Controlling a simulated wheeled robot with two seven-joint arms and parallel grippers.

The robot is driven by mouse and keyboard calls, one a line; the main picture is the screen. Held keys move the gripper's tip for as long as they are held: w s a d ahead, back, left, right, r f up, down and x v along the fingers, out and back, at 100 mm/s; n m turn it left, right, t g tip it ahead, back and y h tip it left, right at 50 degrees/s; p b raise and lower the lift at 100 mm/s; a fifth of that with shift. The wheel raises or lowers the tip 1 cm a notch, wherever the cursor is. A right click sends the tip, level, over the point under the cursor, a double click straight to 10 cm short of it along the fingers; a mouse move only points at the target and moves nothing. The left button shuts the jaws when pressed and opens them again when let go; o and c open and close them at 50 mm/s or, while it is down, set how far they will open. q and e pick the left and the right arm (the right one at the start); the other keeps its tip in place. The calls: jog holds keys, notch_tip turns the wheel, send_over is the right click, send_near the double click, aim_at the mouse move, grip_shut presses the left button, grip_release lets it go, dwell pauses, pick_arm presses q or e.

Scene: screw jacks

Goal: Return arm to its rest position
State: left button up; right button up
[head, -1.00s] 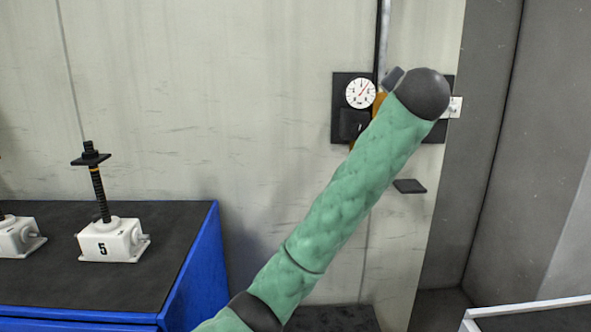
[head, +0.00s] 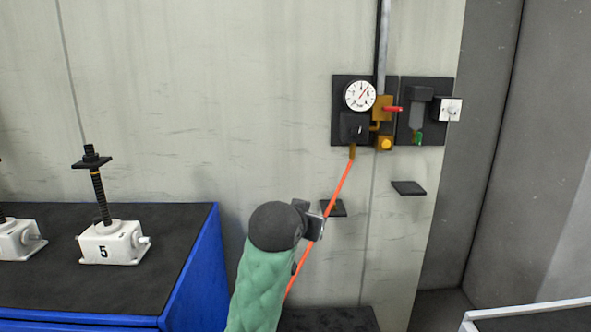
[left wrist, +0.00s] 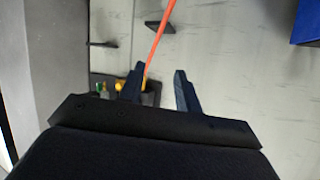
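My left arm (head: 260,285) rises from the bottom middle of the head view, its green sleeve ending in a dark rounded wrist joint. The left gripper (left wrist: 159,70) shows in the left wrist view with two dark fingers apart and nothing held between them. In the head view its fingers are not clear; a dark wrist part sits beside the orange hose, below the wall panel. My right gripper is in neither view.
A wall panel holds a gauge (head: 360,95), a red-handled valve (head: 392,109) and a white switch box (head: 448,109). An orange hose (head: 337,190) hangs from it. Small dark shelves (head: 409,188) stick out. A blue bench (head: 196,262) with screw jack 5 (head: 112,243) stands left.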

pick_arm(q)
jog(key=s+a+f+n+g, duration=0.15)
jog(key=s+a+f, duration=0.35)
jog(key=f, duration=0.5)
jog(key=s+a+f+g+y, duration=0.15)
jog(key=s+a+f, duration=0.25)
jog(key=s+f, duration=0.4)
jog(key=s+a+f+n+g, duration=0.15)
jog(key=s+a+f, duration=0.3)
jog(key=f, duration=0.65)
jog(key=s+a+f+g, duration=0.1)
jog(key=s+f+g, duration=0.1)
jog(key=s+f, duration=0.6)
jog(key=s+a+f+g+p, duration=0.1)
jog(key=s+a+f+g, duration=0.1)
jog(key=s+f, duration=0.6)
jog(key=s+g+y, duration=0.1)
jog(key=s, duration=0.6)
jog(key=shift+s+f, duration=0.15)
jog(key=shift+f, duration=0.25)
jog(key=shift+g, duration=0.25)
